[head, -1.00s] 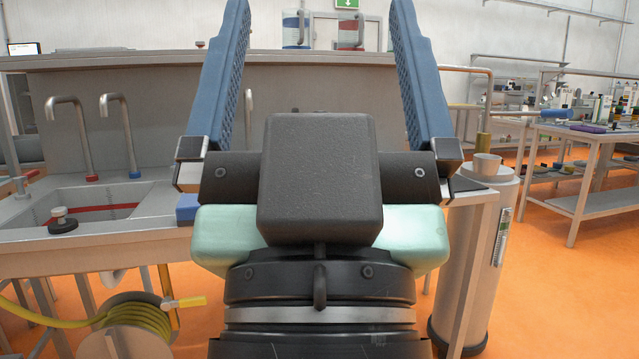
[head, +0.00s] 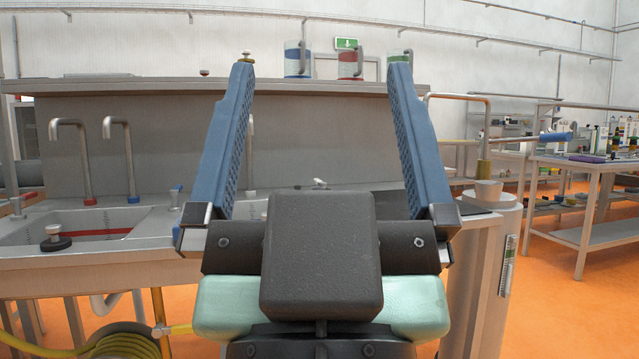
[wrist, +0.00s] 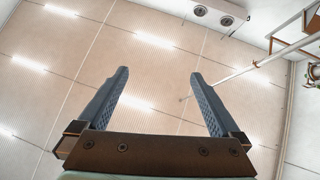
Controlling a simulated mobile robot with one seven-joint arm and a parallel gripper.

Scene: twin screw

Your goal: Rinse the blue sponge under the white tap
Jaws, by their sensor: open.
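My gripper (head: 320,70) is open and empty, its two blue fingers pointing up in the head view. In the wrist view my gripper (wrist: 160,75) is also open, with only ceiling and wall beyond it. A small blue edge (head: 177,230), likely the blue sponge, shows on the counter just left of my gripper's body, which hides most of it. A grey tap with a white ring at its base (head: 251,194), likely the white tap, stands behind my left finger and is partly hidden. My fingers touch neither.
A grey cylinder (head: 487,270) stands right. A yellow hose (head: 125,345) is coiled below. Orange floor is open at right.

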